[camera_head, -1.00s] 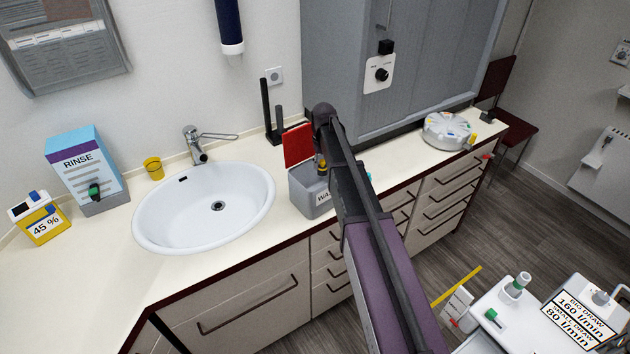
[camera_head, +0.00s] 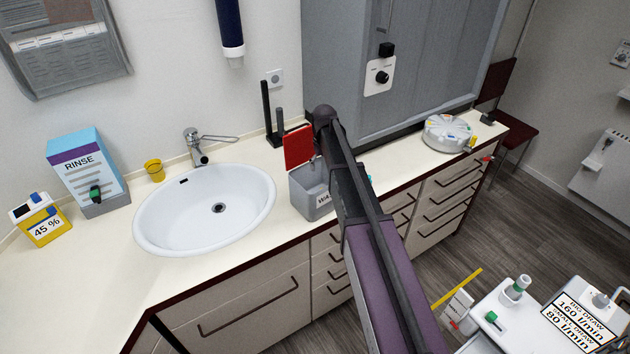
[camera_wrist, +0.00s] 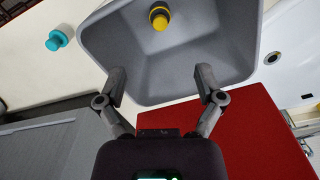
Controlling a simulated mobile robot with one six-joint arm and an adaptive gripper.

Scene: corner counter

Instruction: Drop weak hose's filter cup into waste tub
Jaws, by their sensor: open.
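The grey waste tub (camera_head: 306,192) stands on the counter, its red lid (camera_head: 299,148) raised; its label is partly hidden by my arm. In the wrist view the tub (camera_wrist: 190,75) is seen from above, with the red lid (camera_wrist: 250,130) below it in the picture. A yellow filter cup with a dark part (camera_wrist: 160,17) lies inside the tub, apart from my fingers. My gripper (camera_wrist: 162,80) is open and empty over the tub's lid-side edge. In the head view my arm hides most of the gripper. The hoses are not clearly visible.
A teal knob-like piece (camera_wrist: 57,40) sits on the counter beside the tub. The sink (camera_head: 205,210) is left of the tub, with a small yellow cup (camera_head: 154,170) behind it. A round white organiser (camera_head: 447,132) stands right. A grey cabinet (camera_head: 400,60) is close behind my arm.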

